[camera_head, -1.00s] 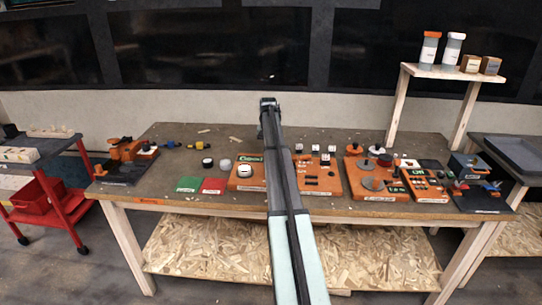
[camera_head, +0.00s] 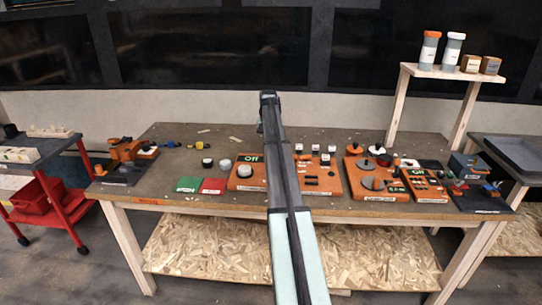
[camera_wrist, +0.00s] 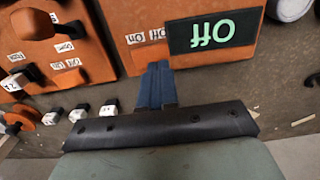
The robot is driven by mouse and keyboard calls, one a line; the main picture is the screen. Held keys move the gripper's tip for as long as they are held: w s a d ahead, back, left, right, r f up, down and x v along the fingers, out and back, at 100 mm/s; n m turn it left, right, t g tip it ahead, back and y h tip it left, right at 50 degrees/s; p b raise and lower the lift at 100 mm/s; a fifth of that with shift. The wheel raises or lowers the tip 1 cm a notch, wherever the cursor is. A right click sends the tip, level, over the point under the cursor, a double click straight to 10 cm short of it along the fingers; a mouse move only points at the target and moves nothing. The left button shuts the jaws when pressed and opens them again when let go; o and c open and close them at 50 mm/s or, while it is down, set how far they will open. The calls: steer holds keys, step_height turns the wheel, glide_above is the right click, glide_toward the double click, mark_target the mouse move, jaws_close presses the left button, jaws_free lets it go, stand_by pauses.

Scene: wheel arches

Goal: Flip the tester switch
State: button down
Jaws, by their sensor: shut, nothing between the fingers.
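The tester is an orange board on the table with a dark display (camera_head: 250,158) that reads "Off" in green. In the wrist view the display (camera_wrist: 213,33) appears upside down, with small white "On" and "Off" labels beside it. My gripper (camera_wrist: 156,68) is shut and empty, its blue fingertips at the edge of the tester by these labels. I cannot tell whether they touch it. The switch itself is not clearly visible; my fingers may hide it. In the head view my arm covers the tester's right side.
An orange board (camera_head: 318,182) with knobs and labels stands close to the tester's right. Small white-topped blocks (camera_wrist: 78,112) lie near my gripper. Green (camera_head: 188,184) and red (camera_head: 213,186) mats lie to the left. Another orange board (camera_head: 376,190) carries grey discs further right.

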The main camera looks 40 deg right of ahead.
step_height(320, 180, up, 4)
steer(key=shift+f, duration=0.2)
stand_by(0.3)
stand_by(0.4)
